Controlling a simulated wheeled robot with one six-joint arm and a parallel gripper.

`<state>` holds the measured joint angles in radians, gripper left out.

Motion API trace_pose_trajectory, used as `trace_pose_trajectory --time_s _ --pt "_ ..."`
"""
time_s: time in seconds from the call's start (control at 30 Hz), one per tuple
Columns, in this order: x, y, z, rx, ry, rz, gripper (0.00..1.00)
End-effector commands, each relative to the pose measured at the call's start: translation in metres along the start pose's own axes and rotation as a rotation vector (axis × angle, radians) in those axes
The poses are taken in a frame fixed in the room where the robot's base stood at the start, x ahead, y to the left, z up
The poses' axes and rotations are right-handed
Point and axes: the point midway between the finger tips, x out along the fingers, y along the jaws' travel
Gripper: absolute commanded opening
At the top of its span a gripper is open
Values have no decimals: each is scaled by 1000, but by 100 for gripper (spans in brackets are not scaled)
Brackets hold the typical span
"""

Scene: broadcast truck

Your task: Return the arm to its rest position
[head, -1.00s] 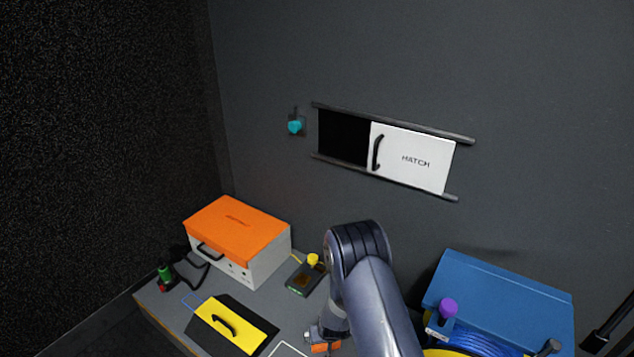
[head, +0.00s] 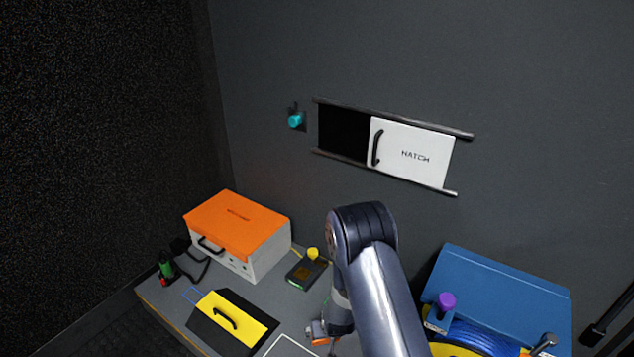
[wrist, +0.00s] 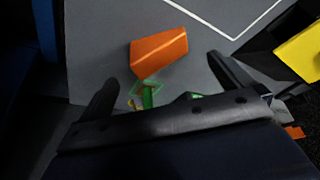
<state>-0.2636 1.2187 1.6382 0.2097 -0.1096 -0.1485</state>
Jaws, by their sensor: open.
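My gripper (wrist: 162,72) shows in the wrist view with its two dark fingers spread wide apart. It is open and nothing is clamped between the fingers. An orange block (wrist: 160,50) lies on the grey surface beyond the fingertips, with a green piece close to it, partly behind the gripper body. In the head view my bent arm fills the lower middle, over the worktop, and hides most of the gripper. A small orange part (head: 318,329) shows beside the lower arm.
An orange-lidded box (head: 238,226), a dark device with yellow knob (head: 307,271) and a yellow-and-black case (head: 230,317) stand left of the arm. A blue case (head: 505,290) stands right. The wall hatch panel (head: 412,155) is slid right, leaving a dark opening. The wall above is free.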

Motion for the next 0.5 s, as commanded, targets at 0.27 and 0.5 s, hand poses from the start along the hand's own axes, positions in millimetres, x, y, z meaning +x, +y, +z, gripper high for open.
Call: trace_pose_trajectory --time_s 0.27,0.5 --pt "-27 0 3 -1 -2 0 100" --pt "22 0 2 0 0 0 100"
